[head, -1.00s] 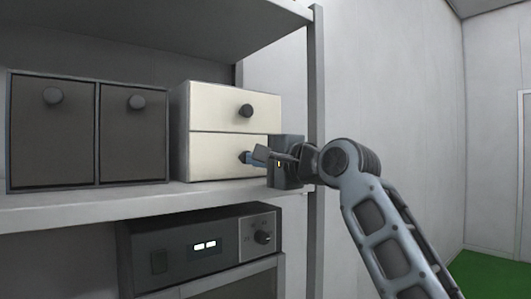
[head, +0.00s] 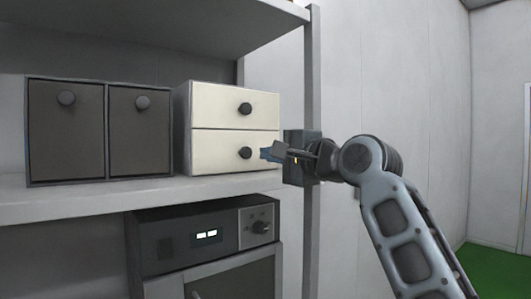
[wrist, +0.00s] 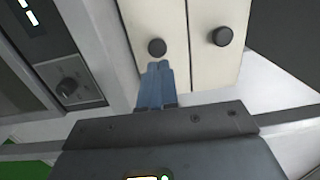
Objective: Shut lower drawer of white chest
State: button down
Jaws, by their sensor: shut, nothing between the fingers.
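The white chest (head: 212,120) stands on the shelf with two drawers, each with a round black knob. Its lower drawer (head: 212,153) looks flush with the upper drawer (head: 212,106) in the head view. My gripper (head: 265,154) is shut and empty, just right of the lower drawer's knob (head: 245,153). In the wrist view the blue fingertips (wrist: 157,68) are together just below the lower knob (wrist: 157,47); whether they touch it I cannot tell. The upper knob (wrist: 222,36) is to its right there.
A dark two-door cabinet (head: 104,130) stands left of the chest on the shelf (head: 80,200). A black device with a dial (head: 205,240) is below. A grey shelf post (head: 313,80) rises behind my gripper.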

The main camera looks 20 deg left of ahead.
jog(key=b+v, duration=0.2)
jog(key=v, duration=0.7)
jog(key=s+d+f+m+t+h, duration=0.15)
jog(key=d+f, duration=0.25)
jog(key=f, duration=0.7)
jog(key=s+d+f+m+t+h, duration=0.1)
jog(key=d+f+t+h, duration=0.15)
jog(key=f, duration=0.85)
jog(key=s+d+f+t+h, duration=0.1)
jog(key=s+d+f+h, duration=0.2)
jog(key=s+d+f, duration=0.45)
jog(key=s+d+f+h, duration=0.25)
jog(key=s+f, duration=0.25)
jog(key=f, duration=0.5)
jog(key=s+d+f+n+h, duration=0.2)
jog(key=s+d+f, duration=0.15)
jog(key=s, duration=0.55)
jog(key=s+d+f+n+h, duration=0.2)
jog(key=s+d, duration=0.3)
jog(key=s, duration=0.5)
jog(key=s+d+r+n, duration=0.1)
jog(key=s+r+n, duration=0.1)
jog(key=s, duration=0.6)
jog(key=s+d+r+n+h, duration=0.1)
jog(key=s+d+r+n, duration=0.1)
jog(key=s, duration=0.6)
jog(key=shift+s+d+r+n+g, duration=0.25)
jog(key=shift+d+n+g, duration=0.15)
jog(key=shift+n, duration=0.35)
